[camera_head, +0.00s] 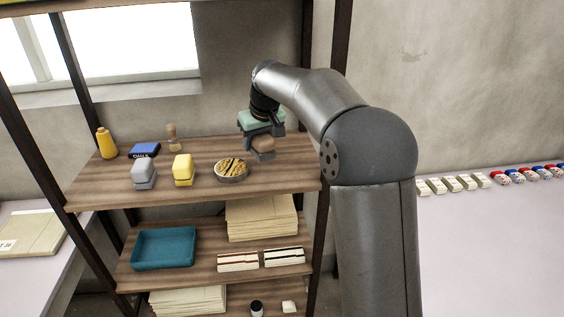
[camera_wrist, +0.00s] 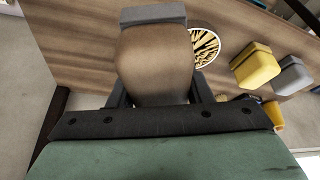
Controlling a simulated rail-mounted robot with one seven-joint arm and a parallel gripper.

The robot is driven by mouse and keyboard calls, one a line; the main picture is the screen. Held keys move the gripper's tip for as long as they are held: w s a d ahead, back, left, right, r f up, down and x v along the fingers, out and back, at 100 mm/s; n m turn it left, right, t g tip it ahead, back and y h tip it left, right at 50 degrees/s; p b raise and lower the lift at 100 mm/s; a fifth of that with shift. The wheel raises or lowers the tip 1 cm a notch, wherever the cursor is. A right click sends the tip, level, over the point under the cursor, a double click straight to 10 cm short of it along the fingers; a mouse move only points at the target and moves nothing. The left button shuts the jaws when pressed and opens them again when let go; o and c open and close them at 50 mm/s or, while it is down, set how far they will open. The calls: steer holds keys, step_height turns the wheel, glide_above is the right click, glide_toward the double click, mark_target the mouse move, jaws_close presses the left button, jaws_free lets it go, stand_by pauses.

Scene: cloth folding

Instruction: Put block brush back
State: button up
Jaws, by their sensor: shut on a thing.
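The block brush (camera_head: 263,145), with a brown body and a grey lower part, is at the right end of the upper shelf board (camera_head: 205,189). My gripper (camera_head: 262,136), green and dark, is shut on it from above. In the wrist view the brown brush (camera_wrist: 158,62) sits between the two dark fingers of my gripper (camera_wrist: 158,92), its grey end pointing away. I cannot tell whether the brush touches the board.
A round bowl of striped pieces (camera_head: 231,170) stands left of the brush. Further left are a yellow block (camera_head: 183,169), a grey block (camera_head: 143,172), a wooden stamp-like piece (camera_head: 172,138), a blue box (camera_head: 145,150) and a yellow bottle (camera_head: 106,143). A dark shelf post (camera_head: 318,215) stands at right.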

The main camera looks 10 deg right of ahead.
steer(key=p, duration=0.2)
glide_toward(279, 169)
steer(key=shift+w+a+f, duration=0.75)
steer(key=shift+w+a, duration=0.05)
steer(key=shift+w, duration=0.1)
steer(key=f, duration=0.3)
steer(key=shift+w+d+f+p, duration=0.1)
steer(key=shift+w+d+p, duration=0.1)
steer(key=shift+d+p, duration=0.2)
steer(key=shift+a+f, duration=0.1)
steer(key=shift+f, duration=0.3)
steer(key=shift+f, duration=0.1)
steer(key=o, duration=1.1)
steer(key=shift+r, duration=0.2)
steer(key=b+v, duration=0.2)
steer(key=v, duration=1)
